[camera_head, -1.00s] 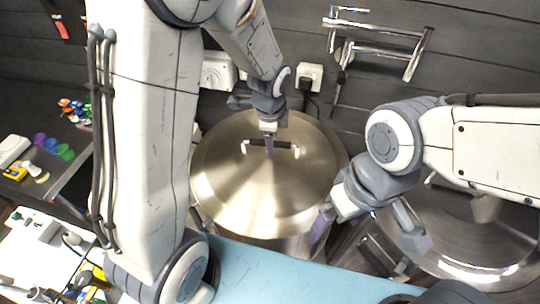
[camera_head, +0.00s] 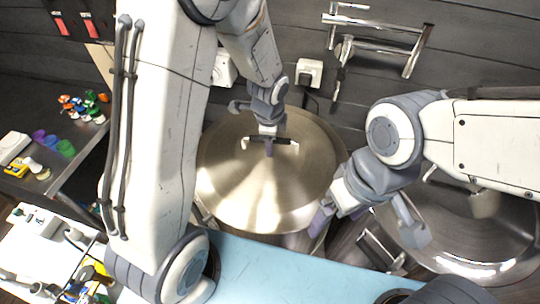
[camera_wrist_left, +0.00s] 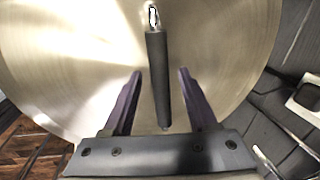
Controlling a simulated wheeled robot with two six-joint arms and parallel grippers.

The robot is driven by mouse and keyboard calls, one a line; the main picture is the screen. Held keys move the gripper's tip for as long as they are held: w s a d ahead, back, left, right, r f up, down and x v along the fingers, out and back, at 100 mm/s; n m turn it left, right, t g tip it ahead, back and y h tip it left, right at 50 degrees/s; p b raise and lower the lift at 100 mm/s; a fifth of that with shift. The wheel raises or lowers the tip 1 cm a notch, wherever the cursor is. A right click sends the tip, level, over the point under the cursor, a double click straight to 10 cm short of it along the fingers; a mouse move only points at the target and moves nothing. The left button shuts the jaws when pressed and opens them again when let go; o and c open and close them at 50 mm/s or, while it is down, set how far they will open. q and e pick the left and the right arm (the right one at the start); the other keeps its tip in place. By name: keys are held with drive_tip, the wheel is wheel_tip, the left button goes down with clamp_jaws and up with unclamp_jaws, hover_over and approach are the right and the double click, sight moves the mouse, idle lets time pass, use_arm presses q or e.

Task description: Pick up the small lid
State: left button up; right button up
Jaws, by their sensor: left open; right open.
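The steel lid (camera_head: 240,185) is round and brushed, and lies on a pot in the middle of the head view. Its dark bar handle (camera_head: 288,142) has bright metal ends. My left gripper (camera_head: 268,146) is over the handle, pointing down. In the left wrist view the open fingers of my left gripper (camera_wrist_left: 160,72) stand on either side of the handle (camera_wrist_left: 157,75), with gaps visible beside it. The lid (camera_wrist_left: 75,75) fills much of that view. My right gripper (camera_head: 321,217) is open beside the lid's right edge, and its fingers are partly hidden.
A larger shiny round vessel top (camera_head: 465,235) is at the right, under my right arm. A light blue surface (camera_head: 280,270) lies in front. A wall rail (camera_head: 375,45) and a socket (camera_head: 309,72) are behind. Small coloured items (camera_head: 82,106) stand on a dark counter at the left.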

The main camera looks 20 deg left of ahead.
use_arm(q)
drive_tip(key=shift+c, duration=0.3)
clamp_jaws()
drive_tip(key=shift+r, duration=0.2)
